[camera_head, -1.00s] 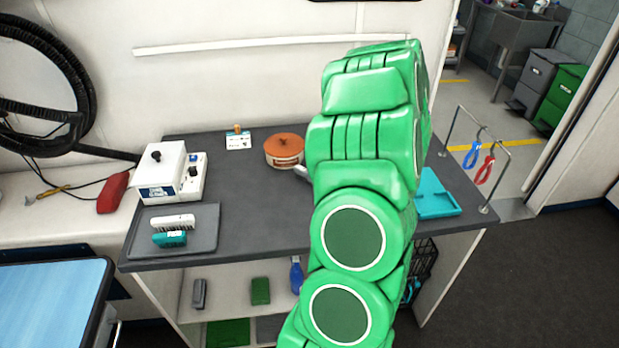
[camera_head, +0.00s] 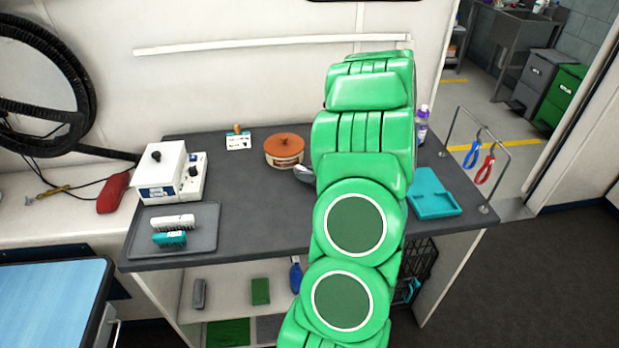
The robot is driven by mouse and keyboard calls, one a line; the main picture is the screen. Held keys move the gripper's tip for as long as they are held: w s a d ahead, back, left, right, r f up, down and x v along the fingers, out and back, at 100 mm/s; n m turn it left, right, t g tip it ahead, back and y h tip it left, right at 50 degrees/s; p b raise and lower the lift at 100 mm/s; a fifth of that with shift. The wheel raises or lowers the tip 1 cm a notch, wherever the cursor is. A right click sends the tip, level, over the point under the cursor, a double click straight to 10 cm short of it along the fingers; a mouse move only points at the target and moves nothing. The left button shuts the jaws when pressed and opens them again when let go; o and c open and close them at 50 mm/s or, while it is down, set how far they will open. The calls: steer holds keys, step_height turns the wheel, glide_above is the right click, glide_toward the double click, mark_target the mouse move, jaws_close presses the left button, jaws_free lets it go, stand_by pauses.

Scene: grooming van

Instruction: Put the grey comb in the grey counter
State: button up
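The grey counter (camera_head: 260,222) is a dark grey worktop along the van wall, with its left and middle parts showing. I cannot make out a grey comb for certain. A small grey upright item (camera_head: 199,293) stands on the shelf under the counter, but I cannot tell what it is. My green arm rises in front of the counter and covers part of its right half. My gripper is hidden behind the arm. A small silvery-grey shape (camera_head: 303,173) shows at the arm's left edge, and I cannot tell what it belongs to.
On the counter are a grey tray (camera_head: 205,243) with a white brush (camera_head: 172,222) and a teal brush (camera_head: 170,240), a white machine (camera_head: 163,180), an orange-lidded pot (camera_head: 284,150), a teal tray (camera_head: 432,196) and a purple-capped bottle (camera_head: 422,128). Bare counter lies mid-left.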

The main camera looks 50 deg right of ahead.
jaws_close()
steer(key=shift+r, duration=0.85)
steer(key=s+a+r, duration=0.9)
steer(key=a+r, duration=0.1)
steer(key=r, duration=0.1)
steer(key=shift+a+r, duration=0.2)
steer(key=shift+a, duration=0.05)
steer(key=shift+s, duration=0.1)
